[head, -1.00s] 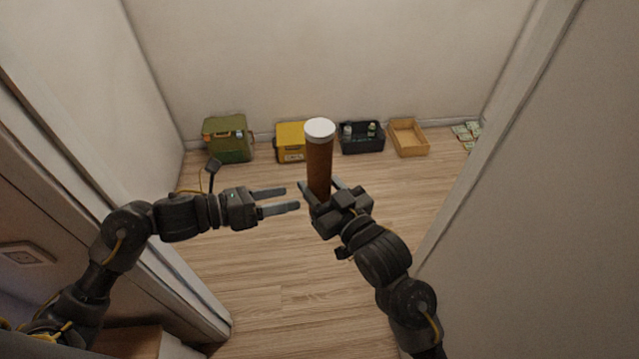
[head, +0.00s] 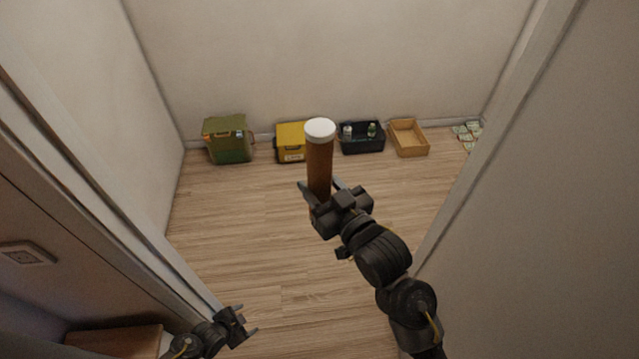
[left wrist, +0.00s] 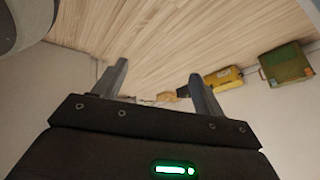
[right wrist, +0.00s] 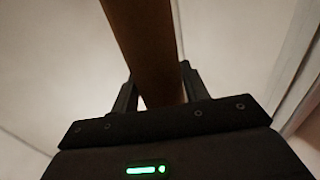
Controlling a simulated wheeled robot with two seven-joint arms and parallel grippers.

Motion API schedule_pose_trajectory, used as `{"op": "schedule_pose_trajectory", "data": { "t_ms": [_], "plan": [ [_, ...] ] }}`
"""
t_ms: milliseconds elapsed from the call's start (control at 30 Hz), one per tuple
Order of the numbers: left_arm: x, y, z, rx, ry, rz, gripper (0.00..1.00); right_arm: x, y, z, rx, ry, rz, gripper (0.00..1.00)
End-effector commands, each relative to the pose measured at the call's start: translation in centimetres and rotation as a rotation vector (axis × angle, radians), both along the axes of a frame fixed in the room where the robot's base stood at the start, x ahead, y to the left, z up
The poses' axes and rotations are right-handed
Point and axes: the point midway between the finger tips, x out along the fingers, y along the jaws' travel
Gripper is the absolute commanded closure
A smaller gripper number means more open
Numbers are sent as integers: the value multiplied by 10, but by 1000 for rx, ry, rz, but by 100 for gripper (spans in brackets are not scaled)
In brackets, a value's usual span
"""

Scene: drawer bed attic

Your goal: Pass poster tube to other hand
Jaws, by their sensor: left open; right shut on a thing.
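The poster tube (head: 319,165) is brown with a white cap and stands upright in the head view. My right gripper (head: 322,192) is shut on its lower part. In the right wrist view the tube (right wrist: 143,45) runs up between the fingers. Its lower end is hidden by the gripper in the head view. My left gripper (head: 248,322) is low at the bottom left of the head view, well apart from the tube. In the left wrist view its two fingers (left wrist: 157,85) are spread with nothing between them.
Along the back wall stand a green box (head: 229,140), a yellow box (head: 291,142), a black bin (head: 362,138) with bottles, and an open wooden tray (head: 408,138). Papers (head: 467,133) lie at right. Walls close in on both sides. The middle floor is clear.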

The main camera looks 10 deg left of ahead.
Motion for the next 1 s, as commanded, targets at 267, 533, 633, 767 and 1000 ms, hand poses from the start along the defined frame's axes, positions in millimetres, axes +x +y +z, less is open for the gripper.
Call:
{"op": "schedule_pose_trajectory", "data": {
  "t_ms": [267,533,633,767,1000],
  "plan": [
    [-140,10,-79,-14,304,351,29,0,0,0,1,-1,0,80],
    [-237,13,-106,19,472,567,29,0,0,0,1,-1,0,80],
    [-255,14,-109,29,499,606,29,0,0,0,1,-1,0,80],
    [-265,14,-110,34,514,626,29,0,0,0,1,-1,0,80],
    [-265,15,-111,35,515,629,29,0,0,0,1,-1,0,80]
  ]
}}
